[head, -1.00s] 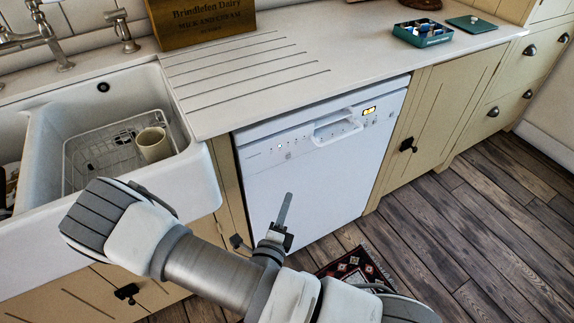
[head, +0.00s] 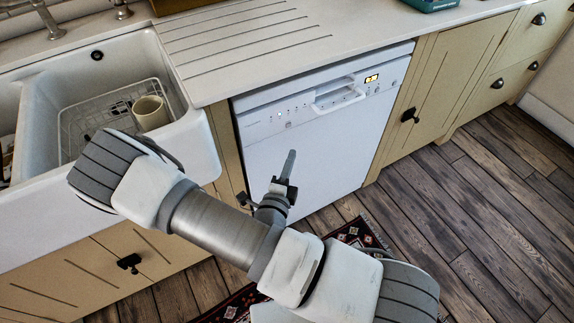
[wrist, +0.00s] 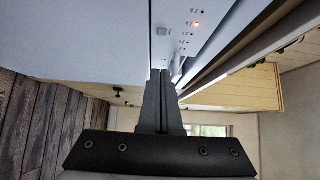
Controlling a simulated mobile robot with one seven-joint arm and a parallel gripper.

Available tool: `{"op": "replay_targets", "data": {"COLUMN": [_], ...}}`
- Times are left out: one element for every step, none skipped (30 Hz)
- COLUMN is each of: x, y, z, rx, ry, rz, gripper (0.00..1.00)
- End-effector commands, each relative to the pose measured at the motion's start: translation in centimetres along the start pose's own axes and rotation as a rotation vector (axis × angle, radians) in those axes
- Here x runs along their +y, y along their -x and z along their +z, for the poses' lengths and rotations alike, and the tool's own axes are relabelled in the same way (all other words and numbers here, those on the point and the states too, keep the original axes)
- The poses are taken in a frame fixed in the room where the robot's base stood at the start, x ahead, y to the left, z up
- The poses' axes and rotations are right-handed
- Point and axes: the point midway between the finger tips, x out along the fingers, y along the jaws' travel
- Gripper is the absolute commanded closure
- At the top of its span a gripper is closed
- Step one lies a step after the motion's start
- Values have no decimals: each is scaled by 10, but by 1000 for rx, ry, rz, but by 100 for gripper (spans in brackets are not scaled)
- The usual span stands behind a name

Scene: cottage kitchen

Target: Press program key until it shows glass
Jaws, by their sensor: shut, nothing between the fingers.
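The white dishwasher (head: 310,160) stands under the counter, its door shut. Its control panel (head: 262,118) has a row of small keys and lights on the left. A small amber display (head: 371,78) is lit at the right; its symbol is too small to read. My gripper (head: 291,153) is shut and empty, its fingers pointing up towards the panel from just below.
A white sink (head: 195,150) with a wire rack (head: 85,130) and a cream mug (head: 150,112) is at left. The dishwasher handle (head: 338,98) is beside the keys. A patterned rug (head: 352,232) lies on the wooden floor (head: 470,200). The floor at right is clear.

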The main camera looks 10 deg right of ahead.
Motion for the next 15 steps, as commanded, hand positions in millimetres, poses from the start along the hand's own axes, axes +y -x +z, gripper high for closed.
{"op": "replay_targets", "data": {"x": [2,2,2,2,3,2,2,2,2,2,2,2,2,2,2], "y": [-12,-19,-28,-34,-40,-49,-54,-60,-64,-67,-70,-74,-76,-78,-80], "z": [-1,-1,-1,-1,-1,-1,-1,-1,7,11,14,17,20,22,24], "rx": [5,4,4,4,4,4,3,4,0,-1,0,-1,0,0,0], "ry": [-3,-4,-4,-3,-3,-4,-3,-2,-6,-7,-5,-5,-5,-5,-4], "rz": [-2,-2,-3,-3,-2,-2,-2,-3,-2,-2,-2,-2,-1,-1,0], "gripper": [100,100,100,100,100,100,100,100,100,100,100,100,100,100,100]}}
